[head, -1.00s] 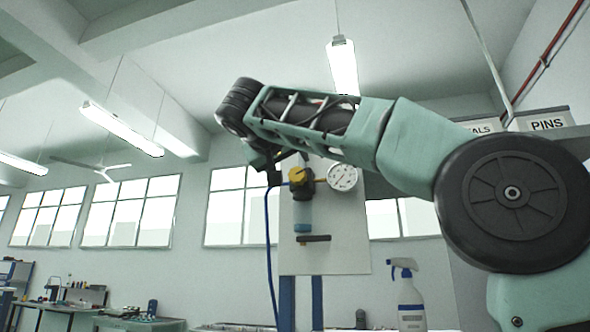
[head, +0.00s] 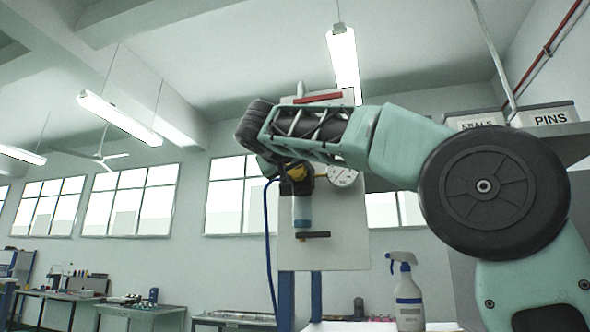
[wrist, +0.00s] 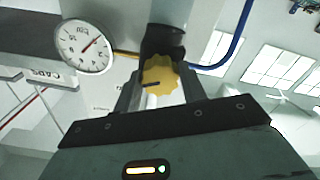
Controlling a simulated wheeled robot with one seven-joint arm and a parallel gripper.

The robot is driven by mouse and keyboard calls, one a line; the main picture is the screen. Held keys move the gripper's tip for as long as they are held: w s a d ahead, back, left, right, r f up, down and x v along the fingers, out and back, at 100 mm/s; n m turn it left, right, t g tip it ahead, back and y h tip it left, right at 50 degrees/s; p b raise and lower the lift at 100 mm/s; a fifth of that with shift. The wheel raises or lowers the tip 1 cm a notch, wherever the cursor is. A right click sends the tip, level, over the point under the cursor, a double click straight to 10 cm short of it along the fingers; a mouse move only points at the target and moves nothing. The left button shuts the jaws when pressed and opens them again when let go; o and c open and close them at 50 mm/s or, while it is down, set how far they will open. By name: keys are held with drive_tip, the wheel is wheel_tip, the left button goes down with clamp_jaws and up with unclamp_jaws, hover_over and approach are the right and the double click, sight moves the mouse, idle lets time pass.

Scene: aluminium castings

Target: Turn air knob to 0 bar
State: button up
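The yellow air knob (wrist: 160,76) sits on the dark regulator body (wrist: 163,40) and has a dark mark on its face. In the wrist view the two fingers of my gripper (wrist: 160,88) stand on either side of the knob, apart and open; firm contact does not show. In the head view the knob (head: 298,171) is partly covered by my arm, and my fingertips are hidden.
The regulator hangs on a pale board (head: 345,245) on blue posts. A blue hose (head: 268,235) runs down its left side. A dark handle (head: 313,235) sticks out below. A spray bottle (head: 407,295) stands at the right. Workbenches line the far wall.

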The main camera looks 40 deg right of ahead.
drive_tip(key=shift+n, duration=0.3)
drive_tip(key=n, duration=0.2)
drive_tip(key=shift+n+b, duration=0.3)
drive_tip(key=n+p, duration=0.1)
drive_tip(key=n, duration=0.9)
idle(0.5)
drive_tip(key=o, duration=1)
drive_tip(key=shift+c, duration=0.2)
drive_tip(key=b+v, duration=0.3)
drive_tip(key=v, duration=1.4)
drive_tip(key=shift+s+a, duration=0.2)
